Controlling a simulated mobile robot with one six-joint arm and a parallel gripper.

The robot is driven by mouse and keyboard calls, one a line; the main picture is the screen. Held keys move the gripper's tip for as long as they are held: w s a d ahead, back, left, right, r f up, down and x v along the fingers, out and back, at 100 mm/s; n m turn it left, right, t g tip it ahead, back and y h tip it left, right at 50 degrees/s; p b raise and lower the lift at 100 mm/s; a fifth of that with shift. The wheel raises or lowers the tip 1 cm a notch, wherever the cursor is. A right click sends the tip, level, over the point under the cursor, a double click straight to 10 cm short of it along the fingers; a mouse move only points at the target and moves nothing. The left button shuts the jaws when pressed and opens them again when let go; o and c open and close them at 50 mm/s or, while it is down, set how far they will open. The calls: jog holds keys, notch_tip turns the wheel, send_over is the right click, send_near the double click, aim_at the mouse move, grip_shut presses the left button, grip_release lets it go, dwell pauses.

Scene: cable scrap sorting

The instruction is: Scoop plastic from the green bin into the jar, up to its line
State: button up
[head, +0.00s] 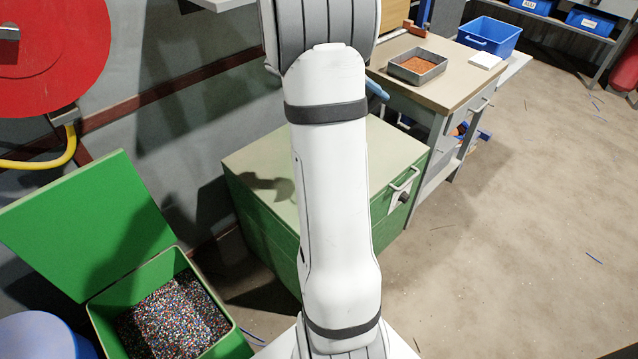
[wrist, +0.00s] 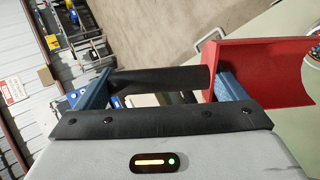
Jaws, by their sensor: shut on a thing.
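The green bin (head: 95,312) stands at the lower left in the head view with its green lid (head: 85,225) open. It holds speckled plastic granules (head: 172,318) in white, red and blue. In the wrist view, my gripper (wrist: 160,83) has its blue fingers on a black handle. A red scoop (wrist: 258,62) sits at the right end of that handle. I cannot see whether the scoop holds any granules. I cannot make out the jar in either view. My arm hides the middle of the head view.
A green cabinet (head: 262,160) stands behind my arm. Beyond it, a workbench (head: 462,72) bears a grey tray (head: 417,67) of orange granules and a blue crate (head: 489,36). A red hose reel (head: 45,50) is on the left wall. The floor at right is mostly clear.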

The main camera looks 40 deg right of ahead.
jog(key=shift+s+d+f+t+y+p, duration=0.5)
jog(key=shift+s+d+f+y, duration=0.15)
jog(key=shift+d, duration=0.25)
jog(key=shift+s+d+f+t+y+p, duration=0.5)
jog(key=shift+s+d+y, duration=0.2)
jog(key=shift+d, duration=0.2)
jog(key=s+d+f+t+y+p, duration=0.1)
jog(key=p, duration=0.1)
jog(key=s+d+f+t+y+p, duration=0.1)
jog(key=y+p, duration=0.1)
jog(key=p, duration=0.1)
jog(key=shift+d, duration=0.4)
jog(key=shift+p, duration=0.5)
